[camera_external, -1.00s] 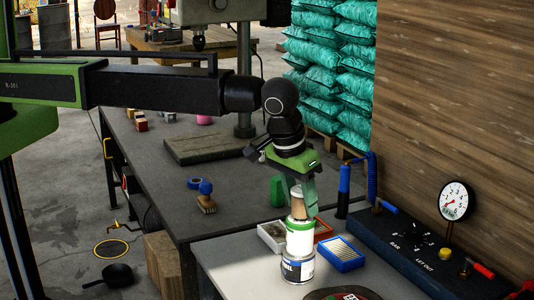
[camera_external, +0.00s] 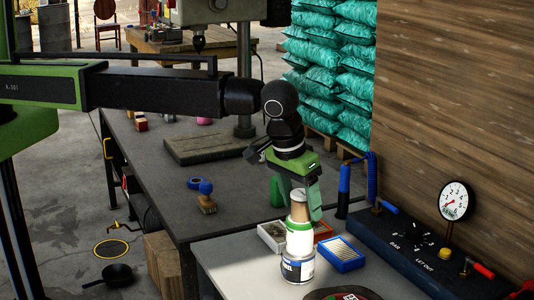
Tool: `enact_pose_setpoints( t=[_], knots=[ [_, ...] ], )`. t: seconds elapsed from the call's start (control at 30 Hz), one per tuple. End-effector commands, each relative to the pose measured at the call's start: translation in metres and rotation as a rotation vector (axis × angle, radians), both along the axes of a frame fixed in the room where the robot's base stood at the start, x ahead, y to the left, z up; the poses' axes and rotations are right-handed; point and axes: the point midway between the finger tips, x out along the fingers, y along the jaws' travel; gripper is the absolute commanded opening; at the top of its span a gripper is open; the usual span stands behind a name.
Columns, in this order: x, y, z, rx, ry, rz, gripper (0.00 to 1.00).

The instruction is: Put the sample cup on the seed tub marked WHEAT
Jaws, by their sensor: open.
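A small tan tapered piece (camera_external: 299,207), which looks like the sample cup, stands upright at the top of a stack on the pale bench. Under it is a white container with green on it (camera_external: 299,241). At the bottom is a white tub with a dark blue label (camera_external: 298,269); only letters like "EL" show, and I cannot read WHEAT on it. My gripper (camera_external: 297,203) is open, pointing down, with its green fingers spread on either side of the tan piece. Whether either finger touches it I cannot tell.
A green cup-like object (camera_external: 278,192) is partly behind my gripper. A dark control panel (camera_external: 425,255) with a gauge (camera_external: 454,201) lies to the right.

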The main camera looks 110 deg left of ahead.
Motion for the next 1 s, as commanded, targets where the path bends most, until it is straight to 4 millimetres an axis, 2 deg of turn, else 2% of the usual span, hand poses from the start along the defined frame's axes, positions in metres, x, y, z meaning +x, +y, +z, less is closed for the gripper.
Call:
enact_pose_setpoints(
  t=[0.17, 0.5, 0.63, 0.83, 0.87, 0.93, 0.97, 1.0],
  knots=[
    [-0.004, -0.005, 0.030, 0.000, 0.000, -0.001, 0.63],
    [-0.014, -0.022, 0.103, 0.001, 0.001, -0.001, 0.63],
    [-0.016, -0.026, 0.116, 0.000, 0.001, 0.000, 0.63],
    [-0.021, -0.028, 0.115, 0.000, 0.005, -0.007, 0.63],
    [-0.026, -0.028, 0.114, -0.001, 0.010, -0.020, 0.63],
    [-0.050, -0.030, 0.113, -0.008, 0.033, -0.080, 0.63],
    [-0.065, -0.031, 0.113, -0.012, 0.047, -0.120, 0.63],
    [-0.088, -0.033, 0.112, -0.019, 0.070, -0.188, 0.63]
  ],
)
